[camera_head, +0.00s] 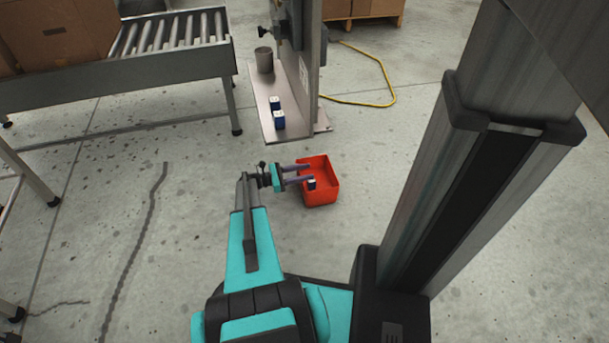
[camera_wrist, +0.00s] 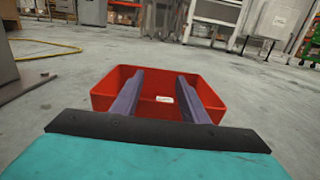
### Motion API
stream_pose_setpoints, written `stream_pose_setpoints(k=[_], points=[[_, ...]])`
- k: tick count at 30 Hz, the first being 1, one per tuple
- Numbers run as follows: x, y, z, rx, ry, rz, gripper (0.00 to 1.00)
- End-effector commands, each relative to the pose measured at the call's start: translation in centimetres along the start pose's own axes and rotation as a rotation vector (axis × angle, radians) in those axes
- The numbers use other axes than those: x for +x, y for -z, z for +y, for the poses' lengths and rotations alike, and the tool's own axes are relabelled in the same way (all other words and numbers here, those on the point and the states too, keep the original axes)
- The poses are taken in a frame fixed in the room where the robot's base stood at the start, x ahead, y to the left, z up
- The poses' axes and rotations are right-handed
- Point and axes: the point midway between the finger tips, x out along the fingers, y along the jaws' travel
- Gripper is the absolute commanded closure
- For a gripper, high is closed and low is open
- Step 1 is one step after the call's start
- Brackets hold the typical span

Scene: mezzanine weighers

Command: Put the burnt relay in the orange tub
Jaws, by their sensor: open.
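The orange tub (camera_head: 329,192), which looks red-orange, stands on the floor in front of my arm; it also shows in the wrist view (camera_wrist: 104,97). My gripper (camera_head: 311,172) reaches over the tub's left side with its two purple fingers apart; in the wrist view the open fingers (camera_wrist: 164,97) extend over the tub. A small dark-blue block with a pale top, seemingly a relay (camera_head: 311,184), shows by the near fingertip, within the tub's outline. A pale patch (camera_wrist: 165,99) shows between the fingers; I cannot tell whether it is the relay or a label. Burn marks cannot be made out.
Two similar blue-and-white blocks (camera_head: 275,103) (camera_head: 279,121) stand on a steel base plate (camera_head: 267,127) with a grey cup (camera_head: 264,60). A roller conveyor (camera_head: 170,60) is at upper left. A yellow cable (camera_head: 388,90) lies on the floor. Floor right of the tub is clear.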

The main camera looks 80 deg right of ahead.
Motion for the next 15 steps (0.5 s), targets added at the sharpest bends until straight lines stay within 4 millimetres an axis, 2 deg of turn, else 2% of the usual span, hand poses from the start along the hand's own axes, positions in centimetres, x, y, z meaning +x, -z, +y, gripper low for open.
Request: stream_pose_setpoints(k=[2, 10, 15], points=[[0.1, 0.7, -0.5, -0.004, 0.007, 0.011, 0.55], [0.1, -0.4, -0.6, -0.004, 0.008, 0.010, 0.55], [-2.3, -0.9, -0.2, -0.004, 0.004, 0.007, 0.55]])
